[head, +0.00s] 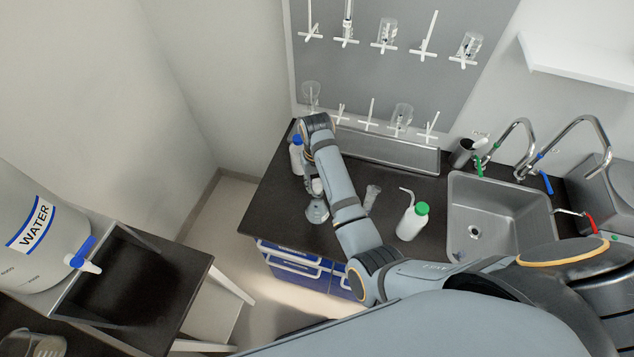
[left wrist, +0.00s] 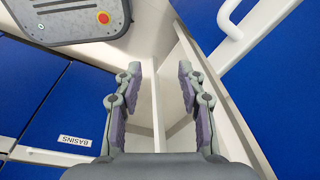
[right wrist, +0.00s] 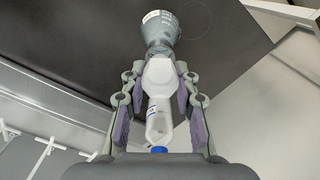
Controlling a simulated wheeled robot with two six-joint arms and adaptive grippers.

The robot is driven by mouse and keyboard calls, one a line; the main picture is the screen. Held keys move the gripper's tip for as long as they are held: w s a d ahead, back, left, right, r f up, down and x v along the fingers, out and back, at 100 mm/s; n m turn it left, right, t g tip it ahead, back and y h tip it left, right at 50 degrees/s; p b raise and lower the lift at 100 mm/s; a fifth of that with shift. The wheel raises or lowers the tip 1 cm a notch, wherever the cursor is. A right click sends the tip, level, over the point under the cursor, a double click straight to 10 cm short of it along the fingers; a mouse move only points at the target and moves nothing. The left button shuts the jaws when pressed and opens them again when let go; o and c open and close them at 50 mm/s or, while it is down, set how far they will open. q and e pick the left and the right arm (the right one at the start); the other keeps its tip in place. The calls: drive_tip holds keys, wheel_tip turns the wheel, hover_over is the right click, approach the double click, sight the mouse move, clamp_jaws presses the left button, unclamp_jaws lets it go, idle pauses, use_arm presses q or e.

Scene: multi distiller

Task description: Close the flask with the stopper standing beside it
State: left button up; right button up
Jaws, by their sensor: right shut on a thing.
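The flask (head: 317,213) is a clear conical one standing near the left end of the dark bench; in the right wrist view it shows at the top (right wrist: 160,30) with a pale label. My right gripper (head: 313,183) reaches down over it and is shut on the white stopper (right wrist: 159,76). The stopper is lined up with the flask's neck, close to or at the mouth; whether it is seated I cannot tell. It also shows in the head view (head: 318,187). My left gripper (left wrist: 160,75) is open and empty, facing blue cabinets.
A bottle with a blue cap (head: 297,157) stands just behind the flask. A small clear beaker (head: 372,197) and a green-capped wash bottle (head: 412,222) stand right of my arm. A sink (head: 500,220) is farther right. A drying rack (head: 385,60) hangs behind.

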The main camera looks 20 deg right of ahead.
use_arm(q)
drive_tip(key=shift+s, duration=0.3)
drive_tip(key=shift+f, duration=0.3)
use_arm(e)
drive_tip(key=shift+f, duration=0.65)
drive_tip(key=o, duration=0.9)
use_arm(q)
drive_tip(key=shift+a, duration=0.1)
